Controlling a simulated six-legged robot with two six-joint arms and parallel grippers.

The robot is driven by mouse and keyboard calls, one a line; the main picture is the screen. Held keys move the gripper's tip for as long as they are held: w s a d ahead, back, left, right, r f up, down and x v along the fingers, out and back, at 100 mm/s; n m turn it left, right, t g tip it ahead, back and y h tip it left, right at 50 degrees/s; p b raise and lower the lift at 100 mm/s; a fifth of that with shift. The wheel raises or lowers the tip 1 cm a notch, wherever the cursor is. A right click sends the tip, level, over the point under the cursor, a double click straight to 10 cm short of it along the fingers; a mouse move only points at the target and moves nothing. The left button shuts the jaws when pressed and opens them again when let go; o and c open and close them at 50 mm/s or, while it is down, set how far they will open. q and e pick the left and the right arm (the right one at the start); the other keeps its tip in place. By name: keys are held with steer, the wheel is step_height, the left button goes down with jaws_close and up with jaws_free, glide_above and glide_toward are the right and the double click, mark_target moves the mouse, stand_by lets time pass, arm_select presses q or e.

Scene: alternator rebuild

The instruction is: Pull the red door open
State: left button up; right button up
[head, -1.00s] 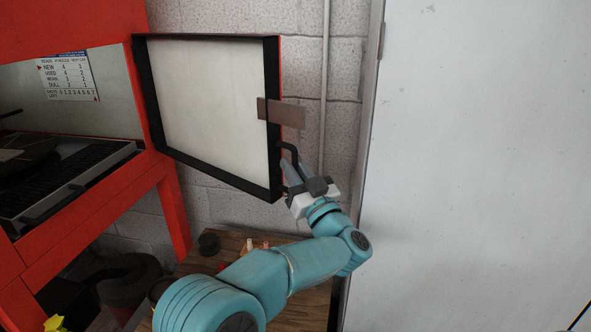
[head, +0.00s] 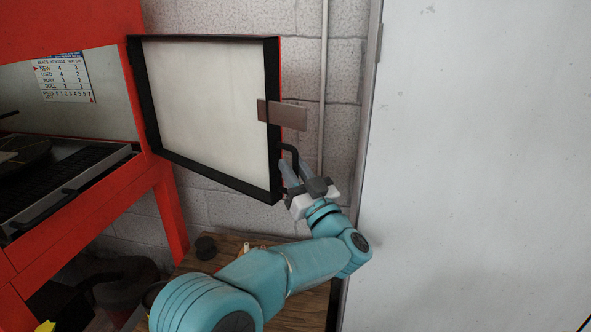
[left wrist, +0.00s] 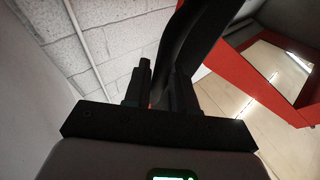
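The red door (head: 205,112) stands wide open on the red cabinet (head: 172,210). Its pale inner panel and black frame face me, and only a thin red edge shows at its right. A black bar handle (head: 291,151) sticks out by its free edge. My left gripper (head: 291,172) is at this handle, its fingers on either side of it. In the left wrist view, the dark handle (left wrist: 188,50) runs up from between the fingers (left wrist: 163,88), which look closed on it. My right gripper is in neither view.
A brown latch plate (head: 283,114) juts from the door's free edge. A white panel (head: 480,150) fills the right side, close to my left wrist. A block wall (head: 235,15) and a pipe stand behind. A wooden surface (head: 225,258) with small items lies below the door.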

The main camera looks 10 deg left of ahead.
arm_select(q)
steer(key=shift+s+d+f, duration=0.1)
steer(key=shift+d+f, duration=0.1)
steer(key=b+v, duration=0.8)
steer(key=v, duration=0.8)
steer(key=shift+r+b, duration=0.25)
steer(key=shift+b, duration=0.1)
